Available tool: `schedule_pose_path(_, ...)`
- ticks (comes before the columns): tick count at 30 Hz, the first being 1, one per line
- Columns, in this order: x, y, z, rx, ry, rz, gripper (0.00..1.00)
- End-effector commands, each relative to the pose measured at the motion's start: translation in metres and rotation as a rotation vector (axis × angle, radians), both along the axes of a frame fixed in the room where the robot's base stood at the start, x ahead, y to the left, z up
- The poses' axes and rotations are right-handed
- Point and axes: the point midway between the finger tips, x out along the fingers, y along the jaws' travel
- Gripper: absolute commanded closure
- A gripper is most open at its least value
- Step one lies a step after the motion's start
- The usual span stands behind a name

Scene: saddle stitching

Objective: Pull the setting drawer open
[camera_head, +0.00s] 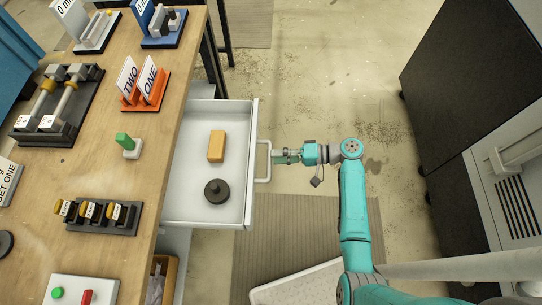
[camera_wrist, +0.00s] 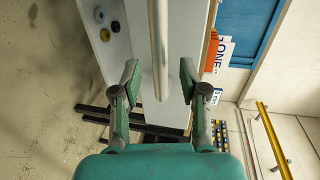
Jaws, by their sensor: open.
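The setting drawer (camera_head: 187,205) is a white drawer under the wooden bench, and it stands pulled out with its inside showing. A yellow-orange block (camera_head: 216,146) and a round black knobbed piece (camera_head: 216,191) lie in it. Its pale bar handle (camera_head: 267,173) sticks out on the right side. My gripper (camera_head: 277,156) is at the handle. In the wrist view the handle (camera_wrist: 160,40) runs between the two spread fingers of my gripper (camera_wrist: 159,80), with a gap on each side. Whether a finger touches the bar cannot be told.
The wooden bench (camera_head: 95,160) on the left carries several fixtures, including orange card holders (camera_head: 145,95) and a green-topped piece (camera_head: 125,141). Bare floor lies right of the drawer, with a ribbed mat (camera_head: 280,225) below. A dark cabinet (camera_head: 460,80) stands at the right.

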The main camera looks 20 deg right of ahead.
Motion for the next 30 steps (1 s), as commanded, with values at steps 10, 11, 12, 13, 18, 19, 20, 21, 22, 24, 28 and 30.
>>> schedule_pose_path(10, -0.021, -0.061, 0.013, -0.001, 0.0, -0.003, 0.57)
schedule_pose_path(11, -0.022, -0.064, 0.014, -0.001, 0.0, -0.003, 0.57)
schedule_pose_path(12, -0.024, -0.068, 0.015, 0.0, 0.0, -0.002, 0.57)
schedule_pose_path(13, -0.025, -0.07, 0.015, 0.0, 0.001, -0.001, 0.57)
schedule_pose_path(18, -0.028, -0.077, 0.017, 0.0, 0.001, 0.0, 0.57)
schedule_pose_path(19, -0.029, -0.078, 0.017, 0.0, 0.001, 0.001, 0.57)
schedule_pose_path(20, -0.029, -0.078, 0.017, 0.0, 0.001, 0.001, 0.57)
schedule_pose_path(21, -0.029, -0.078, 0.017, 0.0, 0.001, 0.001, 0.57)
schedule_pose_path(22, -0.029, -0.078, 0.017, 0.0, 0.001, 0.001, 0.57)
schedule_pose_path(24, -0.029, -0.078, 0.017, 0.0, 0.001, 0.001, 0.57)
schedule_pose_path(28, -0.028, -0.078, 0.017, 0.0, 0.001, 0.001, 0.57)
schedule_pose_path(30, -0.028, -0.078, 0.017, 0.0, 0.001, 0.001, 0.57)
